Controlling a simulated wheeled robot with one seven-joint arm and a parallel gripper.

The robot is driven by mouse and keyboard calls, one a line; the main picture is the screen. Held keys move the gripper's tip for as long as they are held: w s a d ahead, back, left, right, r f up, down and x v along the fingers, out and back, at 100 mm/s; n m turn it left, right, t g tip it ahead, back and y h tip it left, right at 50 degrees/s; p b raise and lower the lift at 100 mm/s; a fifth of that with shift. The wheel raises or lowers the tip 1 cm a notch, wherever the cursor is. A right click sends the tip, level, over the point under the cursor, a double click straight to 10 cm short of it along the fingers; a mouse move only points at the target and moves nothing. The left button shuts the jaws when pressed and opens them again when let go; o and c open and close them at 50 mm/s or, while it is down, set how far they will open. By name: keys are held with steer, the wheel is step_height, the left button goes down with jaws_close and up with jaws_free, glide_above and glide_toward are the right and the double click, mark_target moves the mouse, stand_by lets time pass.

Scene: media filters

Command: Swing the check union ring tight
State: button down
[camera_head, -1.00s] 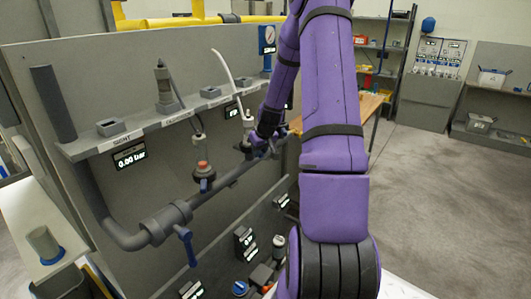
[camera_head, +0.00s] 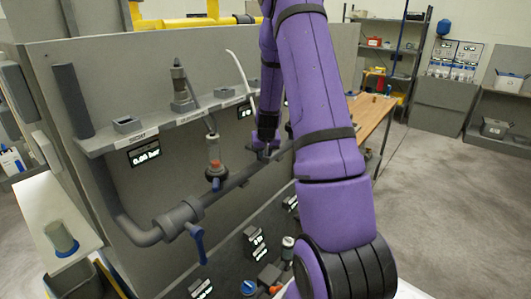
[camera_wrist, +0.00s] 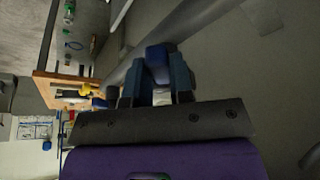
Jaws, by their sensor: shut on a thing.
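My gripper (camera_wrist: 157,82) is shut on a blue piece (camera_wrist: 158,56) beside the grey pipe in the wrist view. I cannot tell whether this piece is part of the check union ring. In the head view my gripper (camera_head: 264,152) is at the far part of the grey pipe (camera_head: 232,184), with my purple arm hiding much of that area. The check union ring itself cannot be made out clearly.
A valve with a blue lever (camera_head: 197,243) sits on the near pipe end. A shelf (camera_head: 170,128) runs above the pipe. A wooden table (camera_head: 372,118) stands behind; open floor lies right.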

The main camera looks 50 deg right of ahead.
stand_by(0.3)
steer(key=c, duration=1)
jaws_free()
steer(key=shift+r, duration=0.1)
steer(key=v, duration=1)
steer(key=shift+s+r, duration=0.15)
steer(key=shift+r, duration=0.1)
steer(key=shift+a, duration=0.2)
steer(key=s+a+r+n+t+y, duration=0.1)
steer(key=s+a+r+n, duration=0.15)
steer(key=a+r, duration=0.55)
steer(key=s+a+r+n+y, duration=0.1)
steer(key=s+a+r, duration=0.4)
steer(key=a, duration=0.5)
steer(key=s+a+r+n, duration=0.2)
steer(key=s+a+r, duration=0.1)
steer(key=s+a, duration=0.3)
steer(key=s+a+r+n, duration=0.1)
steer(key=s+a+r, duration=0.2)
steer(key=s+a, duration=0.4)
steer(key=s, duration=0.3)
steer(key=shift+s+n+t+y, duration=0.3)
steer(key=shift+s+n, duration=0.05)
steer(key=shift+s, duration=0.05)
